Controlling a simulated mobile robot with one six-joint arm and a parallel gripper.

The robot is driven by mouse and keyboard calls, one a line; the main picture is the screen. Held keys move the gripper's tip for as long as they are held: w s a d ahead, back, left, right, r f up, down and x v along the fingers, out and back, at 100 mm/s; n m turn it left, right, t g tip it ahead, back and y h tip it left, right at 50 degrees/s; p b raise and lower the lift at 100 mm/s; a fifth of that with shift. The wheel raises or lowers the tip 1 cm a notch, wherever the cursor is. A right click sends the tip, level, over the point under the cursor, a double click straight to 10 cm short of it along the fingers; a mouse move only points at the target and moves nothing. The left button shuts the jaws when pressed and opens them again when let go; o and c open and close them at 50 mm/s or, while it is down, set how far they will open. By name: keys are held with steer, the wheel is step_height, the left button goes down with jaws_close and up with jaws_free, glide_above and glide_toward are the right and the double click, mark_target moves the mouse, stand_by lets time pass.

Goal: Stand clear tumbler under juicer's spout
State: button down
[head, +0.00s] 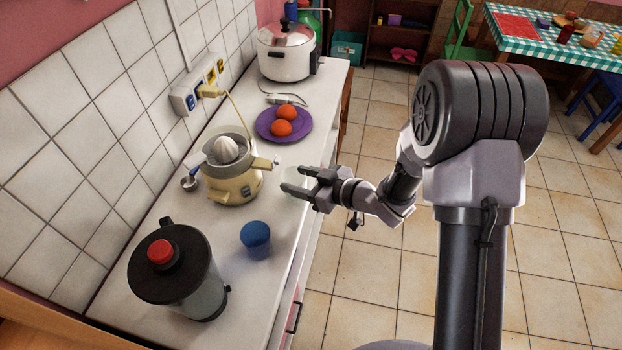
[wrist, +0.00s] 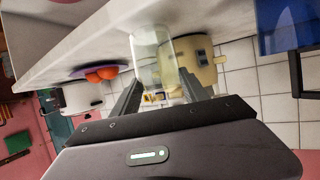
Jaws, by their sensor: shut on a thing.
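The clear tumbler (head: 296,181) is faint in the head view, between the fingers of my gripper (head: 292,180) at the counter's front edge. In the wrist view the see-through tumbler (wrist: 152,48) stands out between the two dark fingers (wrist: 160,88). My gripper is shut on it. The cream-yellow juicer (head: 233,187) with a white cone stands on the counter, left of my gripper and apart from it. It also shows behind the tumbler in the wrist view (wrist: 204,68). I cannot tell for sure which of its jutting parts is the spout.
A blue cup (head: 256,238) and a black-lidded blender (head: 178,272) stand nearer on the counter. A purple plate (head: 300,133) with two orange fruits and a white cooker (head: 285,60) stand farther back. A small metal cup (head: 189,182) is left of the juicer. A cord runs to the wall socket.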

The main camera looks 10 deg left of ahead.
mark_target(283, 180)
steer(key=a, duration=0.4)
steer(key=shift+w+a+f+b, duration=0.15)
steer(key=shift+w+a+b, duration=0.05)
steer(key=shift+a+b, duration=0.1)
steer(key=shift+a+f+b, duration=0.1)
steer(key=shift+f+b, duration=0.35)
steer(key=shift+f, duration=0.05)
steer(key=c, duration=0.5)
jaws_free()
